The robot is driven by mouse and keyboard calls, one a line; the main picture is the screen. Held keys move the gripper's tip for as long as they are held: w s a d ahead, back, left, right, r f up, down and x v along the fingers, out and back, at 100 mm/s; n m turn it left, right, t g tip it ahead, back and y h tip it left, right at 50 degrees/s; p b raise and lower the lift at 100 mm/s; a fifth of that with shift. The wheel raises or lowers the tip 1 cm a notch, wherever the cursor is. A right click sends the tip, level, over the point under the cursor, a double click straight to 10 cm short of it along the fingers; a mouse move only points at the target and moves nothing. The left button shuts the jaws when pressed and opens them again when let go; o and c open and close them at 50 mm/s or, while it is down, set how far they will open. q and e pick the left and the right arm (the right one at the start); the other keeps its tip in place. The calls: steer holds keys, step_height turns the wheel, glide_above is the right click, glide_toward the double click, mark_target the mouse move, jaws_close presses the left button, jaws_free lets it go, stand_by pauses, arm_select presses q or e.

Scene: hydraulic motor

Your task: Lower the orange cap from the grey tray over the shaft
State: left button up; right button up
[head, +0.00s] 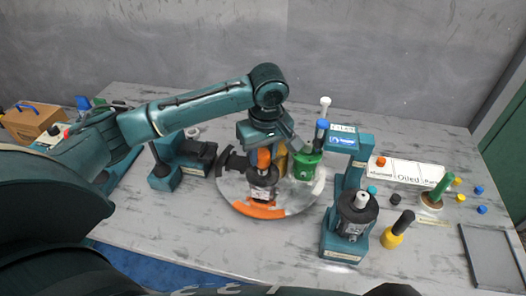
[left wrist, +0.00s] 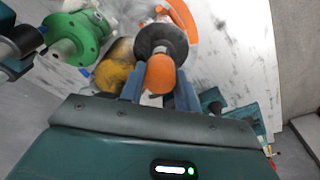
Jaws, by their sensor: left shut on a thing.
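My left gripper (head: 264,150) is shut on the orange cap (head: 264,158), above the round turntable. Directly below the cap is a dark motor body with a black round flange (head: 262,176). In the left wrist view the cap (left wrist: 160,75) sits between the fingertips, with the black flange (left wrist: 162,41) just beyond it. A flat grey tray (head: 492,262) lies at the right front and looks empty. My right gripper is not in view.
The pale turntable (head: 306,201) also carries a green flanged part (head: 307,166), a yellow part (left wrist: 115,66) and an orange curved piece (head: 255,210). A teal press-like stand (head: 343,247) is close on the right. A white labelled board (head: 405,173) and small caps lie further right.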

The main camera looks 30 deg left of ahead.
arm_select(q)
steer(key=shift+f, duration=0.15)
stand_by(0.3)
steer(key=shift+f, duration=0.5)
steer(key=o, duration=1.5)
steer(key=shift+r, duration=3.5)
